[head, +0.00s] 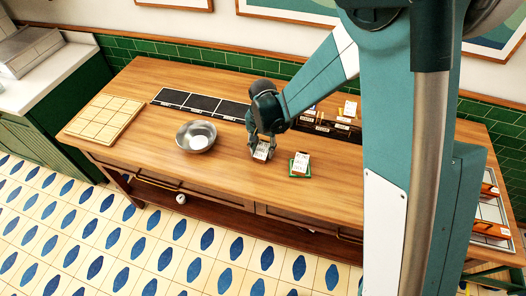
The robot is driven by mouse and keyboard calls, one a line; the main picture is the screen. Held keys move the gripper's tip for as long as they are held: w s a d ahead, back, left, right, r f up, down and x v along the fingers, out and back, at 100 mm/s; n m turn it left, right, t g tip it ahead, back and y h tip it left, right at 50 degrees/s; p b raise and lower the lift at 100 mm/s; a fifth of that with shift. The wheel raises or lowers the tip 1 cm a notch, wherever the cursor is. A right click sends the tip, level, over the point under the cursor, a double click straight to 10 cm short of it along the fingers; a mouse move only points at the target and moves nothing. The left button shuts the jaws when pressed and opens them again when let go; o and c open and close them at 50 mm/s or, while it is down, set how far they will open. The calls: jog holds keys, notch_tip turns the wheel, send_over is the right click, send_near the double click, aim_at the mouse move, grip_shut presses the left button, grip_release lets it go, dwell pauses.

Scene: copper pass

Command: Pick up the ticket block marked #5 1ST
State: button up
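My gripper (262,143) points down over the middle of the wooden counter, at the end of my arm. A small white-topped ticket block (261,151) with dark print is right at its fingertips, low over or on the counter. I cannot tell whether the fingers are closed on it. A second white-topped block (301,161) with brown sides sits on a green base just to the right. The print on both blocks is too small to read, so I cannot tell which is marked #5 1ST.
A metal bowl (196,137) with something white inside stands left of my gripper. A gridded wooden board (104,118) lies at the counter's left. Dark panels (201,104) run along the back. More small blocks (343,120) stand behind, partly hidden by my arm. The front counter strip is clear.

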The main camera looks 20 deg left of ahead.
aim_at(263, 148)
jog(key=shift+r, duration=0.1)
dwell(0.3)
jog(key=shift+r, duration=4.9)
jog(key=shift+w, duration=0.1)
